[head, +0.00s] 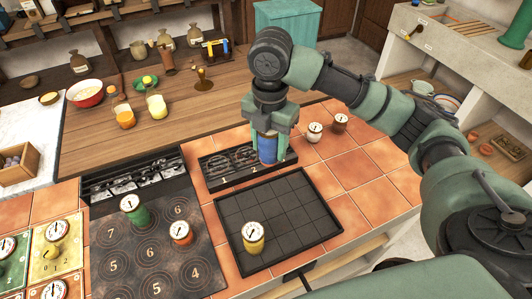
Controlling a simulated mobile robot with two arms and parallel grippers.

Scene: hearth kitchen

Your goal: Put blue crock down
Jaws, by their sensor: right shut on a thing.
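My right gripper (267,131) comes in from the right and points down, shut on the blue crock (267,150). The crock is upright, its upper part hidden between the jaws. It is over the right part of a narrow dark rack (208,184) with pale number marks. I cannot tell whether the crock's base touches the rack. My left gripper is not in view.
A black gridded tray (306,232) lies in front, with a yellow crock (253,239) on its left side. Green (134,209) and orange (181,233) crocks stand on the numbered hob (145,257). White (314,133) and brown (340,123) crocks stand right of the gripper.

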